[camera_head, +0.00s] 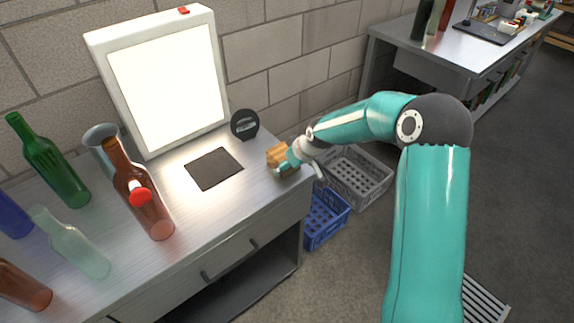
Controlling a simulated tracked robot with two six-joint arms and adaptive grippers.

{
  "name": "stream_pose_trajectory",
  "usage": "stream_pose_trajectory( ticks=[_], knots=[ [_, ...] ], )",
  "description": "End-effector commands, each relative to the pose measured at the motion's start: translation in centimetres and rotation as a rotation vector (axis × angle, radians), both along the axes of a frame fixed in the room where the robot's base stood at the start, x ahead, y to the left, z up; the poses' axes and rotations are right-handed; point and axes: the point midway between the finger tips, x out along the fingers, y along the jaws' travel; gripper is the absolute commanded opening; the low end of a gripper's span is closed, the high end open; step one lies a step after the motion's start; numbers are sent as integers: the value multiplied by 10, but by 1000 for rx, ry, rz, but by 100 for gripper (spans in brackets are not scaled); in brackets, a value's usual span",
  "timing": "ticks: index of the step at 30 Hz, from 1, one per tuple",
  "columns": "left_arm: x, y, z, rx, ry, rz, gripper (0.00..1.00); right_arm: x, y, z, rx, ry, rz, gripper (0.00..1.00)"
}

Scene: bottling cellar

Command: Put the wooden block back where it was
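The wooden block (277,155) is at the right end of the metal workbench, close to its edge. My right gripper (286,164) is at the block, with a teal finger along its near side. The gripper hides part of the block. I cannot tell whether the fingers press on it or whether the block rests on the bench. A dark square mat (214,168) lies bare on the bench to the left of the block. My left gripper is not in view.
A lit white panel (168,85) and a round black object (244,124) stand behind the mat. Green (58,170), brown (150,212) and clear (75,250) bottles stand at the left. Blue (325,218) and grey (362,178) crates sit on the floor beyond the bench's right edge.

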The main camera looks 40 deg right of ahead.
Motion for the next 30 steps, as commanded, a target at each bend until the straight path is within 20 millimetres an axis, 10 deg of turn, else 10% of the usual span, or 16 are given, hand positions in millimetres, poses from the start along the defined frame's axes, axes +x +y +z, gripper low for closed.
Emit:
stream_pose_trajectory(
  ticks=[5, 19, 30],
  knots=[
    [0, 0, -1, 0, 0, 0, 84, 0, 0, 0, 0, 0, 0, 97],
    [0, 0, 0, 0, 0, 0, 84, -2, 0, 5, -1, -1, -1, 97],
    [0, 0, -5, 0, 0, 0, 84, -34, -3, 62, -2, -6, 0, 97]
  ],
)
